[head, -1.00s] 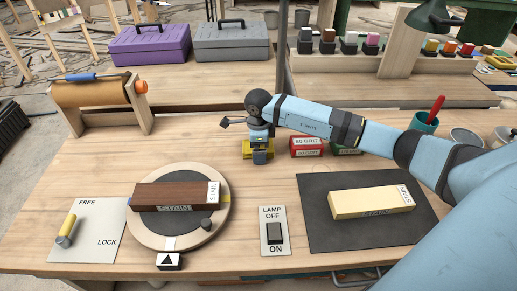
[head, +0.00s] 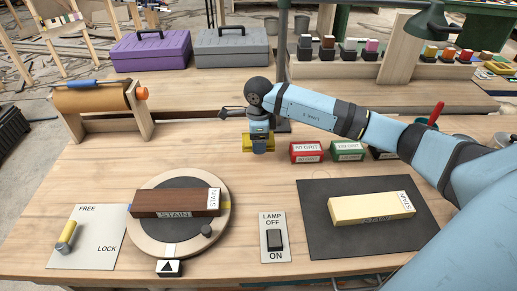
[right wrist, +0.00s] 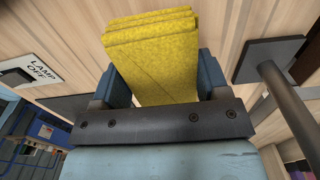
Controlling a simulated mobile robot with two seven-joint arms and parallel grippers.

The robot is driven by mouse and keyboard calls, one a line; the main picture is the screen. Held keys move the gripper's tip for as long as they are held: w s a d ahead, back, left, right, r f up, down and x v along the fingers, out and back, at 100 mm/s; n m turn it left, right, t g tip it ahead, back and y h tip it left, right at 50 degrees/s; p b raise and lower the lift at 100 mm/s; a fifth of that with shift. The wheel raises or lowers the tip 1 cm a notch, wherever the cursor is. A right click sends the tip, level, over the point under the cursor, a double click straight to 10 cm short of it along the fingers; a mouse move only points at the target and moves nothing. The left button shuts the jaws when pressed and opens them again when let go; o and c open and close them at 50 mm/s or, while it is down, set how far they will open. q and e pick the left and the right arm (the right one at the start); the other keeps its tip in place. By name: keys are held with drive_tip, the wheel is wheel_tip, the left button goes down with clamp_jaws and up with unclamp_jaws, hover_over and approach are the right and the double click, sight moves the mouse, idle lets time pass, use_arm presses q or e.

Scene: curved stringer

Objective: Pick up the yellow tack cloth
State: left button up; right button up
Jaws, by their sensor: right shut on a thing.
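The yellow tack cloth (right wrist: 155,60) is a folded yellow pad between the two fingers of my right gripper (right wrist: 160,88) in the right wrist view. In the head view the right gripper (head: 259,146) points down at the far middle of the bench, and the yellow cloth (head: 247,142) shows on both sides of it. The gripper is shut on the cloth. I cannot tell for sure whether the cloth is clear of the bench top. My left gripper is not in view.
Red (head: 307,151) and green (head: 347,150) grit boxes stand just right of the gripper. A lamp post (head: 283,70) rises close behind it. A turntable with a dark stained block (head: 165,203), a lamp switch plate (head: 274,236) and a black mat (head: 318,235) lie nearer.

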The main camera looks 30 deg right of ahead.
wheel_tip(320, 180, up, 14)
drive_tip(key=shift+r+p, duration=0.25)
drive_tip(key=shift+p, duration=0.05)
drive_tip(key=o, duration=0.4)
drive_tip(key=shift+c, duration=1.5)
drive_tip(key=shift+f, duration=0.1)
